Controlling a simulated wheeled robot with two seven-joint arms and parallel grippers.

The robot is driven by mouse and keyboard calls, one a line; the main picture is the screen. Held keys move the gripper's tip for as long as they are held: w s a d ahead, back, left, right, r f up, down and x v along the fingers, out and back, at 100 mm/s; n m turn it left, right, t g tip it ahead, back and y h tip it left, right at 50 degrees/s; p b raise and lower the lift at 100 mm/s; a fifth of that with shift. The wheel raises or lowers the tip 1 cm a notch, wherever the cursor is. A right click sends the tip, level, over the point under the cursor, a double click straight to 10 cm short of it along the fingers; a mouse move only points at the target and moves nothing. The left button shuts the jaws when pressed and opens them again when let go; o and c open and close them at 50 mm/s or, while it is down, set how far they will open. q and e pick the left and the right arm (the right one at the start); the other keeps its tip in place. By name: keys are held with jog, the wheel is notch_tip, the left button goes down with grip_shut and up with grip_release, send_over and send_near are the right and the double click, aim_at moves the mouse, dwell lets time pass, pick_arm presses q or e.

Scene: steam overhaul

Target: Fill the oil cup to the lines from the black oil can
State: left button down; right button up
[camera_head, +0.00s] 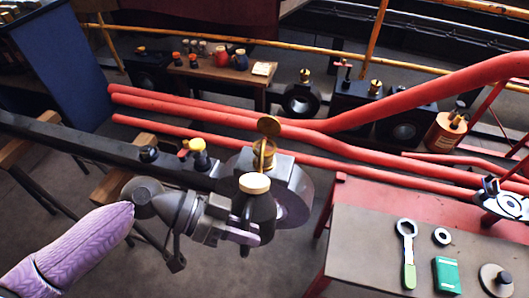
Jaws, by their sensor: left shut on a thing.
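My left gripper (243,228) is shut on the black oil can (260,208), which has a cream cap on top. The can is held in the air in front of the oil cup and looks roughly upright; its spout is hard to make out. The brass oil cup (264,158) stands just behind it on a grey metal block, with a round brass lid raised above it. The can hides the lower part of the block, and the lines on the cup are too small to see. My right gripper is not in view.
Red pipes (230,118) run behind the cup. A yellow-capped fitting with a red handle (198,152) stands to its left on a dark bar. The red-edged table (365,255) at right holds a green-handled spanner (408,255), a ring (441,237) and a green box (446,274).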

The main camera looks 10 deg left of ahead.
pick_arm(q)
jog(key=shift+w+r+p, duration=0.15)
jog(key=shift+r+p, duration=0.5)
dwell(5.0)
jog(key=shift+w+r+n+p, duration=0.15)
jog(key=shift+r+n+p, duration=0.25)
jog(key=shift+r+p, duration=0.2)
dwell(1.7)
